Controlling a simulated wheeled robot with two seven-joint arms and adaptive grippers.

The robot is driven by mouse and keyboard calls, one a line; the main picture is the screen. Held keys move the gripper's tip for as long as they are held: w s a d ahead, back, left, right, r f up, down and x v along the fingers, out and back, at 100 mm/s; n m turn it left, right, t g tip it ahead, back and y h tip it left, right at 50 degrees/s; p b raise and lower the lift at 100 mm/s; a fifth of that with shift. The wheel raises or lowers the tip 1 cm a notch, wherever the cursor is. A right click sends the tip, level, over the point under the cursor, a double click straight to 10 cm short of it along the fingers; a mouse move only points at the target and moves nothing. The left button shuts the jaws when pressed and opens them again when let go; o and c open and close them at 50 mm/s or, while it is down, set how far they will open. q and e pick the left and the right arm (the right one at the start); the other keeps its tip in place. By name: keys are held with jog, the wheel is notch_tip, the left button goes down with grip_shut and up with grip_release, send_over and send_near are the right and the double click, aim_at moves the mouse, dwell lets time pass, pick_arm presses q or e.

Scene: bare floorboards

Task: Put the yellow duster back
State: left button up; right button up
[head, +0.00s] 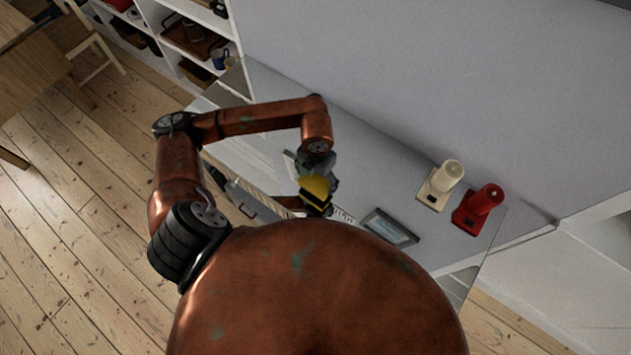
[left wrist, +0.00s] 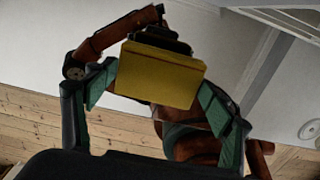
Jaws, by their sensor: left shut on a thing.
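The yellow duster (head: 315,188) is a small block in the head view, held above the pale grey top of a long piece of furniture (head: 355,165). My left gripper (head: 318,182) is shut on it, and the arm partly hides the grip. In the left wrist view the duster's broad yellow face (left wrist: 160,78) shows between the green-padded fingers of my left gripper (left wrist: 160,100), with a dark part along its upper edge. I cannot tell whether it touches anything below. My right gripper is not in view.
A framed panel (head: 390,228) lies on the grey top. Right of it stand a cream device (head: 440,185) and a red device (head: 478,209). A wall rises behind. White shelves (head: 240,55) with a blue mug (head: 219,59) stand at the upper left. Floorboards (head: 70,240) at left are clear.

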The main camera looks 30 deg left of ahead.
aim_at(315, 180)
pick_arm(q)
jog(key=f, duration=0.3)
jog(key=shift+w+a+f, duration=0.15)
jog(key=shift+a+f, duration=0.1)
jog(key=shift+f, duration=0.1)
jog(key=shift+c, duration=0.4)
jog(key=o, duration=1.1)
notch_tip(315, 180, up, 12)
jog(key=shift+r, duration=0.1)
